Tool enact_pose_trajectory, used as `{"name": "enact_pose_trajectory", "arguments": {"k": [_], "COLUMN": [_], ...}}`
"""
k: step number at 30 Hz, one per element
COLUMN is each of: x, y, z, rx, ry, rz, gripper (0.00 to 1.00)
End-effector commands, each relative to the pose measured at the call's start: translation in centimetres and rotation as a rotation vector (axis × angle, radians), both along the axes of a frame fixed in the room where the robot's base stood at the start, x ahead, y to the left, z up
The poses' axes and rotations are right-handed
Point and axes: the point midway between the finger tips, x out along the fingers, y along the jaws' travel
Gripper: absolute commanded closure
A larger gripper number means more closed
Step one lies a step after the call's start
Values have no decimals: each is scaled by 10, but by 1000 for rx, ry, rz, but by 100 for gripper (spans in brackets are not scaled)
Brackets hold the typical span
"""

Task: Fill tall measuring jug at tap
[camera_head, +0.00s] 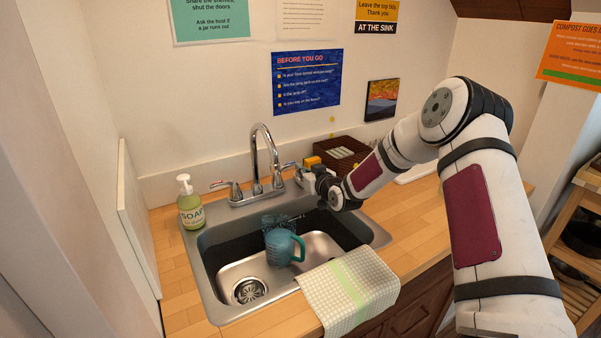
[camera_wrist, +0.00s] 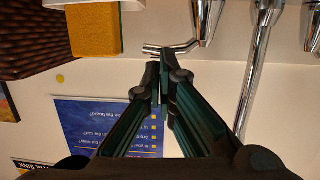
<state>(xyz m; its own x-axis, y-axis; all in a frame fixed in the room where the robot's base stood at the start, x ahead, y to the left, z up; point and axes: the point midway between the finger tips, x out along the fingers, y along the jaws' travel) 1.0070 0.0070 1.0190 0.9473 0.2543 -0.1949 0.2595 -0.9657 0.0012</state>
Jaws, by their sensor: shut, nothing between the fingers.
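A teal jug with a handle (camera_head: 282,247) is in the sink (camera_head: 206,262). A bluish see-through shape (camera_head: 274,220) shows just behind it; I cannot make out whether it is part of the jug. The chrome tap (camera_head: 276,160) arches over the basin; its spout also shows in the wrist view (camera_wrist: 257,75). My gripper (camera_head: 303,176) is beside the tap's right-hand lever (camera_head: 289,165). In the wrist view my gripper (camera_wrist: 163,62) is shut and empty, its fingertips right at the lever (camera_wrist: 172,48); I cannot tell whether they touch. No water stream is visible.
A soap bottle (camera_head: 190,203) stands left of the sink. A checked towel (camera_head: 347,288) hangs over the front right edge. A yellow sponge (camera_wrist: 95,30) and a dark woven basket (camera_head: 343,150) are behind, near my gripper. The wall is close behind the tap.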

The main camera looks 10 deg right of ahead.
Motion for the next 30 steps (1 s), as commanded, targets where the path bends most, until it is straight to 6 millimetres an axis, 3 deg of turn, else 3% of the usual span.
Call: {"name": "enact_pose_trajectory", "arguments": {"k": [15, 23, 30], "x": [-66, -84, -106], "y": [-22, -27, -20], "z": [13, 19, 54], "rx": [-1, -10, -136], "ry": [2, 11, 137], "rz": [0, 2, 4], "gripper": [100, 100, 100]}}
